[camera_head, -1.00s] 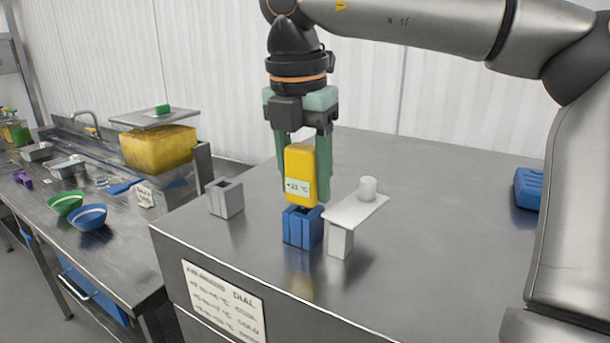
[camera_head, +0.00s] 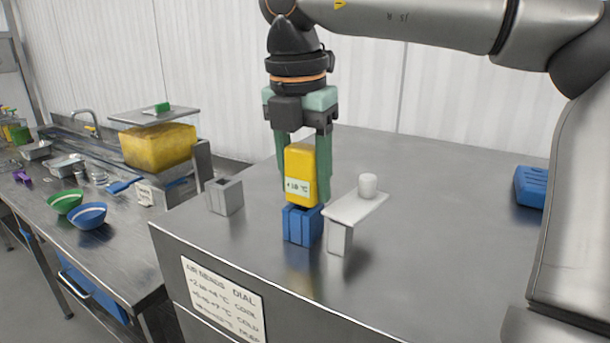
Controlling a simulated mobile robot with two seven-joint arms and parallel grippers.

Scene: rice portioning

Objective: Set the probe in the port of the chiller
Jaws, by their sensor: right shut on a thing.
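The yellow probe (camera_head: 300,165) stands upright with a small temperature label on its lower front. The label seems to read about +18 °C, but the print is small. My right gripper (camera_head: 299,180) is shut on the probe from above, one green finger on each side. The probe's lower end is at the top of a blue block-shaped holder (camera_head: 303,226) on the steel chiller top (camera_head: 430,240). How deep it sits in the holder I cannot tell. A grey slotted block (camera_head: 225,197) stands to the left of it. My left gripper is not in view.
A white stand with a flat plate (camera_head: 352,210) and a white knob (camera_head: 367,186) stands just right of the blue holder. A blue case (camera_head: 530,187) lies at far right. A dial placard (camera_head: 222,300) is on the front face. Bowls and a yellow-filled container (camera_head: 160,148) are on the left counter.

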